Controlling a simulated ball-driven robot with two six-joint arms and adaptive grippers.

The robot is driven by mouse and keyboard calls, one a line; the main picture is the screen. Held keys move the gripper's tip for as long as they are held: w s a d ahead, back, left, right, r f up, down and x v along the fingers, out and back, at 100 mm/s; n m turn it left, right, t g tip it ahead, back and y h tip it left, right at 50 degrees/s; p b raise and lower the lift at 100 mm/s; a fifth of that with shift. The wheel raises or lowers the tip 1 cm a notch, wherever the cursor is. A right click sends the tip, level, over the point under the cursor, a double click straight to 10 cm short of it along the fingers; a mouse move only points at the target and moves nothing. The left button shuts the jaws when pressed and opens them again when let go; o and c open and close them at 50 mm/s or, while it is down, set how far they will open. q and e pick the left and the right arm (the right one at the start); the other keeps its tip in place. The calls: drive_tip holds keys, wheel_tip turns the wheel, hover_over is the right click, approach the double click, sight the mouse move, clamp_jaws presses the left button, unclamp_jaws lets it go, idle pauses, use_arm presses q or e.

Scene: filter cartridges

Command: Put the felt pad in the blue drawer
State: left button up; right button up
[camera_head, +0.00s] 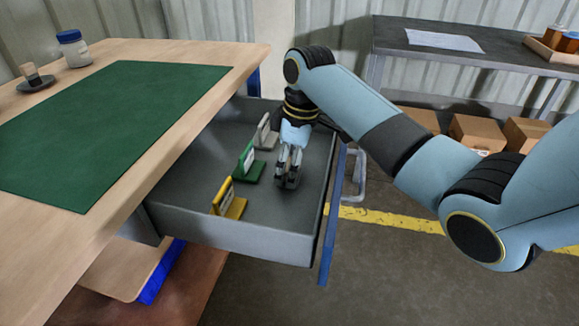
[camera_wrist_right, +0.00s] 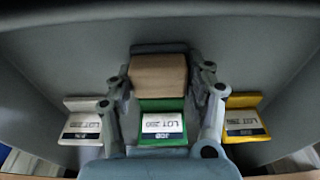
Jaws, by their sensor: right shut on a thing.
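The blue drawer is pulled out from under the workbench, with grey walls and floor and a blue front panel (camera_head: 329,238). My right gripper (camera_head: 289,184) points down inside the drawer, close to its floor, beside the green label stand. In the right wrist view, my right gripper (camera_wrist_right: 163,95) is shut on a tan-brown block, which looks like the felt pad (camera_wrist_right: 158,77). In the head view the fingers mostly hide the pad. I cannot tell whether it touches the drawer floor. My left gripper is not in view.
Inside the drawer stand a white label stand (camera_head: 264,133), a green one (camera_head: 248,165) and a yellow one (camera_head: 229,201). The workbench top (camera_head: 233,77) with a green mat (camera_head: 105,125) is at left, bearing a jar (camera_head: 73,50). A grey table (camera_head: 490,60) stands behind.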

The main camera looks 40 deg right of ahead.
drive_tip(key=o, duration=1.1)
drive_tip(key=shift+c, duration=0.2)
drive_tip(key=shift+o, duration=1)
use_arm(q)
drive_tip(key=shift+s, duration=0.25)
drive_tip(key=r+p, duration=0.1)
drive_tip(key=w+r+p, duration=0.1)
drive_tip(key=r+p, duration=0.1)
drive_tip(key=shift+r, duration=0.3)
use_arm(e)
wheel_tip(320, 180, up, 12)
drive_tip(key=s+d, duration=0.1)
drive_tip(key=shift+s, duration=0.2)
